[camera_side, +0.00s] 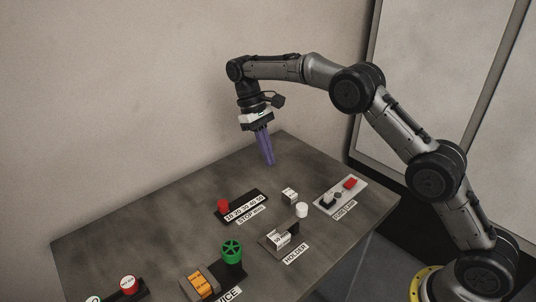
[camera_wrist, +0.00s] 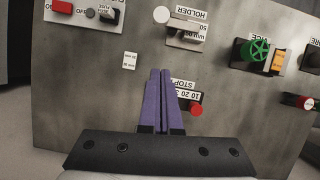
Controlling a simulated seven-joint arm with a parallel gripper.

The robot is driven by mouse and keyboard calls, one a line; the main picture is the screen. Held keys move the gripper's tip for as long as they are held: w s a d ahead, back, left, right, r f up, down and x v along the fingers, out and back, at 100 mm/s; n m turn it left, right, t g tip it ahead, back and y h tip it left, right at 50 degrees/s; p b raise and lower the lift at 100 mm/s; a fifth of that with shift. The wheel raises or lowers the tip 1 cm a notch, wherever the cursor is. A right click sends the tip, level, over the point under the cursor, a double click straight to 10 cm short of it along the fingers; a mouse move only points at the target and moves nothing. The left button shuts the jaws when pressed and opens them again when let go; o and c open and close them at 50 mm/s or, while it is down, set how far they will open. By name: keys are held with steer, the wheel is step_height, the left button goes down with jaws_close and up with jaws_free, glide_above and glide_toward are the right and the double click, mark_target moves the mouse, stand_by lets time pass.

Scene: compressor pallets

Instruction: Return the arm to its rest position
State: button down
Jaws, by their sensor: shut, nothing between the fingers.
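My gripper (camera_side: 268,160) hangs from the arm above the far part of the table, pointing down, with purple fingers. In the wrist view the two purple fingers (camera_wrist: 160,74) lie together, shut with nothing between them. My arm arches from its yellow-ringed base at the lower right up and over to the left. In the side view the fingertips appear apart from all the parts on the table.
The grey table (camera_side: 150,240) bears a stop strip (camera_side: 255,202) with a red knob, a small white block (camera_side: 290,196), a holder (camera_side: 278,240) with a white cylinder (camera_side: 302,210), a fuse panel (camera_side: 340,195) and a vise with a green wheel (camera_side: 231,252). A wall stands behind.

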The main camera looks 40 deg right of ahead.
steer(key=s+d+r+t, duration=0.2)
steer(key=s+r+t, duration=0.1)
steer(key=s+r, duration=0.65)
steer(key=s+d+r+t, duration=0.15)
steer(key=s+r, duration=0.45)
steer(key=r, duration=0.6)
steer(key=s+f+m+t, duration=0.15)
steer(key=s+t, duration=0.25)
steer(key=s, duration=0.9)
steer(key=s+f, duration=0.2)
steer(key=f, duration=0.3)
steer(key=s+d+f+t, duration=0.1)
steer(key=s+f, duration=0.2)
steer(key=f, duration=0.2)
steer(key=shift+s+f, duration=0.2)
steer(key=shift+s, duration=0.05)
